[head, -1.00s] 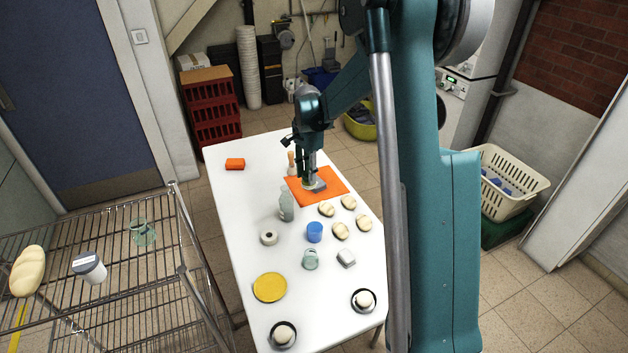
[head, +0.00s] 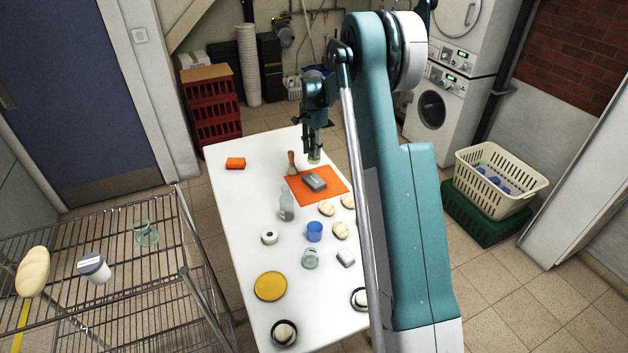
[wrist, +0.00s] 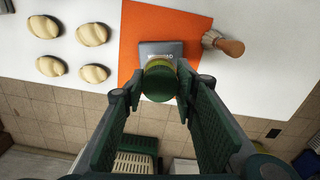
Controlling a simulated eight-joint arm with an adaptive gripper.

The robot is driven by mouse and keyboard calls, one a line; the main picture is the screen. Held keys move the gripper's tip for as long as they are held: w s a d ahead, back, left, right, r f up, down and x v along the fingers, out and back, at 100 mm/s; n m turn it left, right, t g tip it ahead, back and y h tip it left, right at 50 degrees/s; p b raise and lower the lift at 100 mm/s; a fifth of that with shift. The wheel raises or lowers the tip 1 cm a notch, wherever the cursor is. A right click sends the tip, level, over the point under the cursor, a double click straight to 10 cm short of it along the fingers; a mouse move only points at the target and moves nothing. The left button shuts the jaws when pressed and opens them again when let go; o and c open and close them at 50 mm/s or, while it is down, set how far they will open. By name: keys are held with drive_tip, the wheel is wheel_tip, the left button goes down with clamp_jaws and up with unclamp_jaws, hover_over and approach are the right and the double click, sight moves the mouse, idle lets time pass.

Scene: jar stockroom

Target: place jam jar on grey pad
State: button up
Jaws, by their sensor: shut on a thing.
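The jam jar (wrist: 160,78), with a green round top, is between the fingertips of my gripper (wrist: 159,97) in the wrist view. In the head view the jar (head: 314,158) shows only as a small greenish piece under my gripper (head: 314,150). My gripper is shut on it and holds it upright, toward the far end of the table. The grey pad (head: 314,182) lies on an orange mat (head: 333,190), with nothing on it. In the wrist view the jar overlaps the edge of the pad (wrist: 172,47); the gap between them is hard to judge.
A wooden-handled brush (head: 292,163) stands beside the mat. Several bread rolls (head: 340,230), a glass bottle (head: 287,205) and a blue cup (head: 314,231) stand nearer.

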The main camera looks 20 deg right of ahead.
sight(314, 161)
drive_tip(key=shift+w, duration=0.1)
idle(0.3)
drive_tip(key=shift+f+b, duration=0.35)
drive_tip(key=shift+f, duration=2.8)
drive_tip(key=shift+f, duration=1.85)
drive_tip(key=shift+f+b, duration=0.1)
drive_tip(key=shift+b, duration=0.2)
drive_tip(key=o, duration=1.3)
wheel_tip(314, 161, up, 12)
drive_tip(key=shift+r+p, duration=0.1)
drive_tip(key=shift+p, duration=0.6)
